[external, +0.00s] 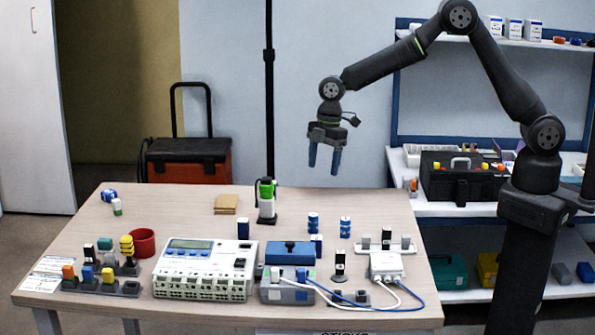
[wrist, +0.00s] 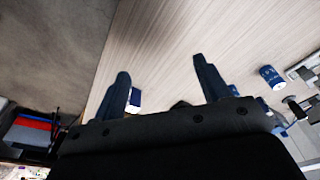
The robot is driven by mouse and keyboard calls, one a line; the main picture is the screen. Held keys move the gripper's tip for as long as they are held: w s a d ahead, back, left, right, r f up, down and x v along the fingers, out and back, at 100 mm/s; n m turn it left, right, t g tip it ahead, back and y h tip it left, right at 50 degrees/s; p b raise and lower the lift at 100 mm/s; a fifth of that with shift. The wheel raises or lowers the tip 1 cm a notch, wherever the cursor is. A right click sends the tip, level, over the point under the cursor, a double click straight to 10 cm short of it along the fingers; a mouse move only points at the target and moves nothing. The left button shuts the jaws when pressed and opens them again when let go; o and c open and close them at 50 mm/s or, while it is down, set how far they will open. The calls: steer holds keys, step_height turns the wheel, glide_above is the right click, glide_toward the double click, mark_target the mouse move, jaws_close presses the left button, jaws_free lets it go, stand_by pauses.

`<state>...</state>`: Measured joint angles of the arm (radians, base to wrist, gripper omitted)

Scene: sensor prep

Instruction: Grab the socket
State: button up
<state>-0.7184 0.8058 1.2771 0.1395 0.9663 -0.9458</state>
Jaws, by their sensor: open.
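My gripper (external: 324,165) is open and empty, high above the back of the table, with its fingers pointing down. In the wrist view my gripper (wrist: 161,70) shows two dark fingers spread apart over bare table. I cannot tell for sure which thing is the socket. A white box (external: 386,264) with white and blue cables stands at the front right of the table. A grey box (external: 286,292) with cable ends stands left of it, in front of a blue box (external: 290,253). All of these are well below and in front of my gripper.
A white device with a display (external: 206,268) fills the front middle. Blue cylinders (external: 346,227) stand behind the boxes; one shows at right in the wrist view (wrist: 271,76). A green-topped device (external: 266,200) and a red cup (external: 142,243) stand left. The table's back right is clear.

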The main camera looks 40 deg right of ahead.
steer(key=shift+c, duration=0.7)
steer(key=shift+a, duration=0.1)
steer(key=m+t+y, duration=0.3)
steer(key=m+t, duration=0.2)
steer(key=m, duration=0.4)
glide_toward(270, 178)
steer(key=x, duration=0.6)
steer(key=shift+w, duration=0.35)
steer(key=shift+s+x, duration=0.15)
steer(key=shift+x, duration=1.2)
steer(key=shift+s+x, duration=0.15)
steer(key=shift+x, duration=1.2)
steer(key=shift+f, duration=0.1)
steer(key=shift+c, duration=0.2)
